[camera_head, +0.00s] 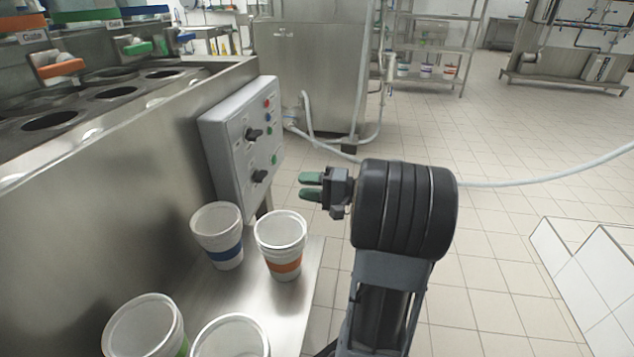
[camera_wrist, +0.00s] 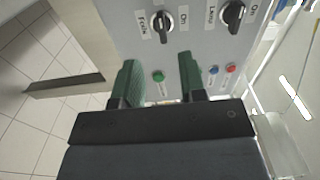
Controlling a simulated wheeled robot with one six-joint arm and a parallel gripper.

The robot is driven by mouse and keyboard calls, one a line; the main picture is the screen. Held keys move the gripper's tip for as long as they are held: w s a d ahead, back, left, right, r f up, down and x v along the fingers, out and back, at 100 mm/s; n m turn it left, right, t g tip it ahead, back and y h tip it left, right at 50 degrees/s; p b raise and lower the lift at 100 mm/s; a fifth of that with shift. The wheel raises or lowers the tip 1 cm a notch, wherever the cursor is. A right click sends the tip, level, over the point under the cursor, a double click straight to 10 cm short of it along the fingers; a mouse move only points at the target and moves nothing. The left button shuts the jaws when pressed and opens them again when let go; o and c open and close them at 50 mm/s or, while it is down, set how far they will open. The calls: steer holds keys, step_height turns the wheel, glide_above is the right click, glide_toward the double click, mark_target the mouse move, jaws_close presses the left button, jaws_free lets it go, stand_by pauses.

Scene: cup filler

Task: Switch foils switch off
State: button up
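The grey control panel (camera_head: 240,150) on the side of the steel machine carries two black rotary knobs. The lower knob (camera_head: 260,176) appears to be the left one in the wrist view (camera_wrist: 162,24); its label looks like "Foils", but is hard to read. Its handle stands roughly upright in the wrist view, and I cannot tell which setting it points to. The upper knob (camera_head: 254,134) appears at right in the wrist view (camera_wrist: 233,14). My gripper (camera_head: 303,186) is open and empty, its green fingers pointing at the panel from the right, apart from the lower knob.
A green button (camera_wrist: 158,76) sits near the lower knob; blue (camera_wrist: 213,70) and red (camera_wrist: 231,68) buttons are beside it. Blue-banded (camera_head: 220,236) and orange-banded (camera_head: 282,246) cups stand on the steel shelf (camera_head: 305,285) below the panel.

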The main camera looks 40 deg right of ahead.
steer(key=shift+v, duration=1.2)
